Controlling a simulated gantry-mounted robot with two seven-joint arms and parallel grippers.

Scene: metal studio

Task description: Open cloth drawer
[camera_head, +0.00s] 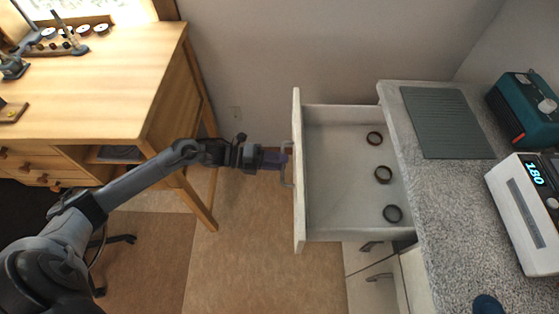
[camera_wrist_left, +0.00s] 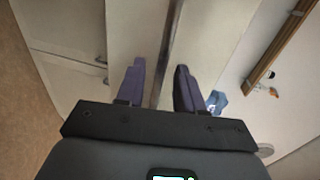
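The pale grey drawer (camera_head: 345,222) is pulled well out from under the counter on the right of the head view. Its front panel (camera_head: 298,225) carries a metal bar handle (camera_head: 288,181). Three dark rings, one reddish (camera_head: 374,138), lie inside it. My left gripper (camera_head: 284,160) is at the handle, outside the drawer front. In the left wrist view its two purple fingers (camera_wrist_left: 158,88) stand apart, with the handle bar (camera_wrist_left: 169,50) running between them and gaps visible beside it. My right gripper is not in view.
A speckled counter (camera_head: 440,200) holds a ribbed grey mat (camera_head: 445,122), a teal device (camera_head: 520,110) and a white device with a lit display (camera_head: 525,215). Cabinet handles (camera_head: 378,277) sit below the drawer. A wooden desk (camera_head: 100,100) stands at left. Floor between is clear.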

